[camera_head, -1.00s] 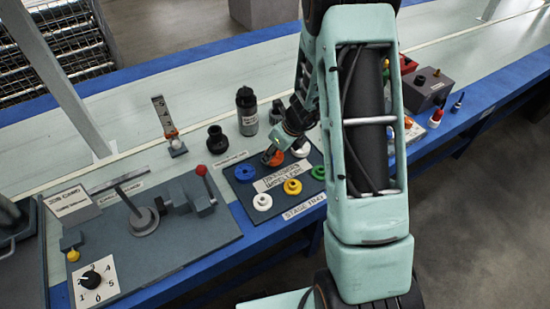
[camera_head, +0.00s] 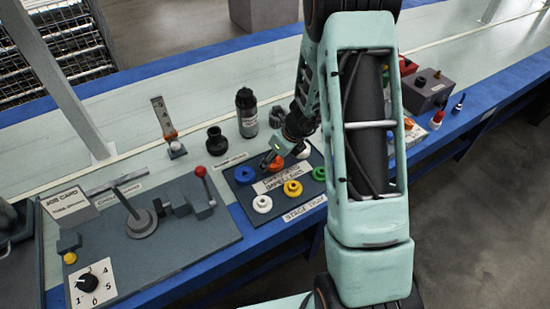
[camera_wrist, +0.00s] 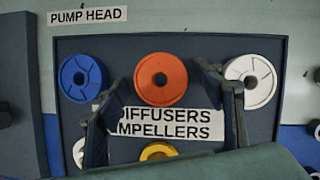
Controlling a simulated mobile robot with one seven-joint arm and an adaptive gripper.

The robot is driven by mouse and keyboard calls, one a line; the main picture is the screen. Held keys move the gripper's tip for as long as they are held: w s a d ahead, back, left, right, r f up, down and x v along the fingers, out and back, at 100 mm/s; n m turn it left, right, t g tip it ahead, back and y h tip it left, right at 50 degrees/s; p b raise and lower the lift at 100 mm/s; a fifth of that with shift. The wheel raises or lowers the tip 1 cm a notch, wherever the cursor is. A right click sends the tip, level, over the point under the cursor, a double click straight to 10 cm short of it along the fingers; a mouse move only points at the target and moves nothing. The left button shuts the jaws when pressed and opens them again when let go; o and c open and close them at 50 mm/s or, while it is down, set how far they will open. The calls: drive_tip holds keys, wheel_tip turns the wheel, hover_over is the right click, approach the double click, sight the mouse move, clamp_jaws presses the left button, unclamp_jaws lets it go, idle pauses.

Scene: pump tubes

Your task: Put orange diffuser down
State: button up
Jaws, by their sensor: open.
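The orange diffuser (camera_head: 277,163) lies in the back row of the dark tray (camera_head: 240,194), behind its label. In the wrist view the orange diffuser (camera_wrist: 146,92) looks flat, between a blue ring (camera_wrist: 82,78) and a white ring (camera_wrist: 250,80). My gripper (camera_wrist: 163,73) is open, with one finger to each side of the orange diffuser and gaps between. In the head view my gripper (camera_head: 267,159) is at the orange diffuser, partly covering it. I cannot tell its exact height above the tray.
Below the label are a yellow ring (camera_head: 293,187) and a white ring (camera_head: 262,204); a green ring (camera_head: 319,174) is at right. A lever fixture (camera_head: 142,222) is at left.

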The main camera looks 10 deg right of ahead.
drive_tip(key=p+v, duration=0.4)
drive_tip(key=v, duration=0.8)
drive_tip(key=shift+r, duration=0.1)
